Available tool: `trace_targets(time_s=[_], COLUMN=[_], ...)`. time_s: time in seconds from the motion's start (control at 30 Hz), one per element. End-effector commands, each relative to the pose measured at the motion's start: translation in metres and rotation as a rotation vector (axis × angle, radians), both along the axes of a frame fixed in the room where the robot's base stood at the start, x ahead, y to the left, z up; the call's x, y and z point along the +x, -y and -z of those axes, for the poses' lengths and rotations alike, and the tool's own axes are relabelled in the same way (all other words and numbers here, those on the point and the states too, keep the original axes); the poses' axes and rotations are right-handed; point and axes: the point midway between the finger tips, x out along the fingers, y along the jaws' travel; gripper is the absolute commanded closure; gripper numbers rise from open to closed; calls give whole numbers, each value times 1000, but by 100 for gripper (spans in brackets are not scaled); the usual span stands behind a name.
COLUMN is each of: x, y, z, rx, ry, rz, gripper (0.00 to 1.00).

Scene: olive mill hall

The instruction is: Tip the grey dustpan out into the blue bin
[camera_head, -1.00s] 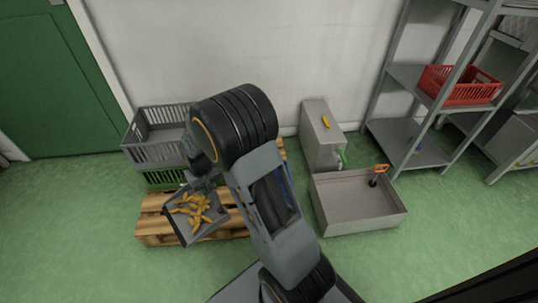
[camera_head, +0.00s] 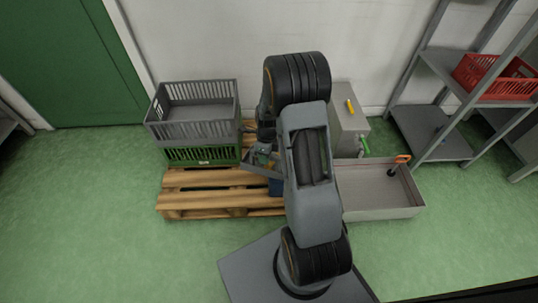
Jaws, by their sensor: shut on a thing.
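My gripper (camera_head: 263,152) is shut on the grey dustpan (camera_head: 262,170), whose left part shows just left of my arm. The pan looks tilted, and the rest of it is hidden behind my arm. No yellow-orange pieces show in the visible part of the pan. A small patch of the blue bin (camera_head: 276,187) shows below the pan, at the right part of the pallet. My arm covers most of the bin, so its opening and contents cannot be seen.
A wooden pallet (camera_head: 195,201) carries a grey crate (camera_head: 195,130) stacked on a green crate (camera_head: 203,155). To the right stand a grey metal box (camera_head: 347,125), a low grey tray (camera_head: 383,212) and a metal shelf (camera_head: 435,130) with a red crate (camera_head: 490,77). Green floor is clear at left.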

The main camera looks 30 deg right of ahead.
Motion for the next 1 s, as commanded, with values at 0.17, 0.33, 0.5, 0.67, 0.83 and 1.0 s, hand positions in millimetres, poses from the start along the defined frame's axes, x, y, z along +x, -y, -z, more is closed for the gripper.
trace_targets(time_s=[0.17,0.33,0.5,0.67,0.83,1.0], x=[-5,-6,-6,-6,-6,-6], y=[10,13,13,13,13,13], z=[3,7,17,28,39,50], rx=[15,21,22,21,21,21], ry=[-10,-12,-12,-12,-11,-11], rz=[298,414,429,427,426,425], gripper=[100,100,100,100,100,100])
